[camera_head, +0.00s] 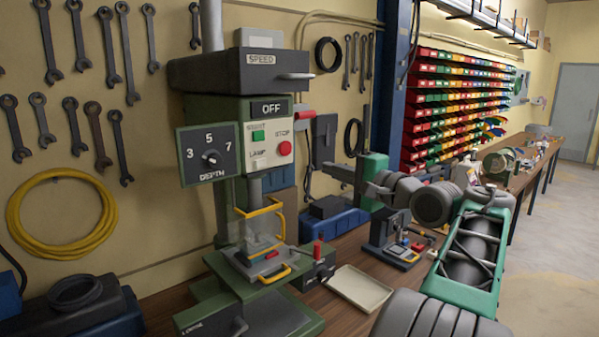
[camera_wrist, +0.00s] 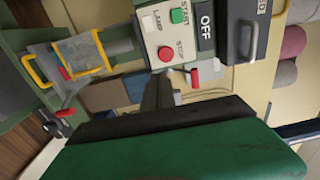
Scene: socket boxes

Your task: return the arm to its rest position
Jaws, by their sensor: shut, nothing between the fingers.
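My arm comes in from the lower right in the head view and bends back toward the wall at a grey joint. My gripper (camera_head: 338,171) points left, at the end of a green hand, in the air right of the drill press (camera_head: 263,150). In the wrist view, the green hand fills the bottom and my gripper's dark fingers (camera_wrist: 158,88) stand together, shut and empty. The drill press, with its OFF display, START and STOP buttons and yellow-framed guard, lies sideways in that view. The fingers show apart from the press in the head view.
Wrenches and a yellow cable coil (camera_head: 62,215) hang on the wall. Coloured bins (camera_head: 455,105) stand behind. Open floor lies right.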

